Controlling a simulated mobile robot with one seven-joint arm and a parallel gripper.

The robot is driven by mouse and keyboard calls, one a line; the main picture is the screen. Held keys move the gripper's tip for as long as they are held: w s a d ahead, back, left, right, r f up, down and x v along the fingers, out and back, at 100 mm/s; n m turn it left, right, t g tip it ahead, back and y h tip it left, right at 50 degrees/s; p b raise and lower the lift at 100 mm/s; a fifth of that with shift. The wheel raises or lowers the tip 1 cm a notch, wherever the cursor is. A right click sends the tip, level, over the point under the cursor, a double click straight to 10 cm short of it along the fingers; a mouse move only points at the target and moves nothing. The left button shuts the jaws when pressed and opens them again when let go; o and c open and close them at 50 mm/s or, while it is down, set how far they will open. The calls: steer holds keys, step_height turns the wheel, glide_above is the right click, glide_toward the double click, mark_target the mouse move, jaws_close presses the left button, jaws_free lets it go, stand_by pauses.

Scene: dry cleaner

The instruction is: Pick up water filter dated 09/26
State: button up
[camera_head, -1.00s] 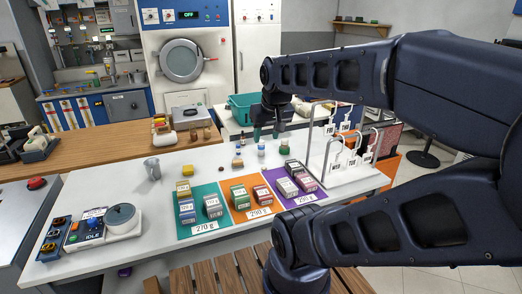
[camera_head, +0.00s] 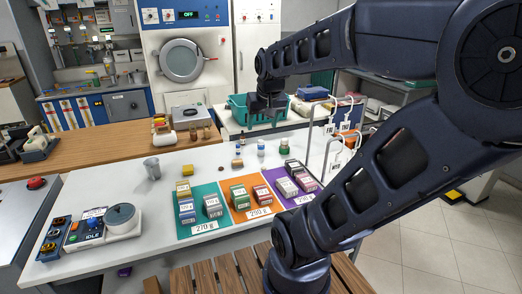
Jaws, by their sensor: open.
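No water filter can be told for sure, and no date 09/26 can be read at this size. Small labelled boxes stand on three coloured mats on the white counter: yellow and grey boxes (camera_head: 187,210) on the teal mat (camera_head: 203,188), green and red boxes (camera_head: 239,196) on the orange mat (camera_head: 256,212), and grey and pink boxes (camera_head: 286,187) on the purple mat (camera_head: 268,175). My gripper (camera_head: 267,112) is open above the back of the counter, in front of the teal basket (camera_head: 237,109). Its fingers are dark and small in view, with nothing seen between them.
A scale-like device (camera_head: 121,217) stands at the counter's left, with a metal cup (camera_head: 152,168) behind it. Small bottles (camera_head: 261,149) stand behind the mats. A white rack with hanging tags (camera_head: 335,150) stands right, partly behind my arm. The counter's left middle is clear.

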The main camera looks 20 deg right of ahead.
steer(key=w+d+f+m, duration=0.1)
steer(key=w+d, duration=0.1)
steer(key=w, duration=0.5)
steer(key=w+d+f+m, duration=0.1)
steer(key=w+d, duration=0.1)
steer(key=w, duration=0.5)
steer(key=m+g+h, duration=0.1)
steer(key=m+h, duration=0.2)
steer(key=m, duration=0.1)
glide_above(261, 143)
steer(key=s+a, duration=0.1)
step_height(261, 143, down, 26)
steer(key=shift+a+x, duration=0.2)
steer(key=shift+x, duration=2.45)
steer(key=shift+a+x, duration=0.15)
steer(key=shift+x, duration=2.5)
steer(key=shift+f, duration=0.15)
steer(key=c, duration=1.1)
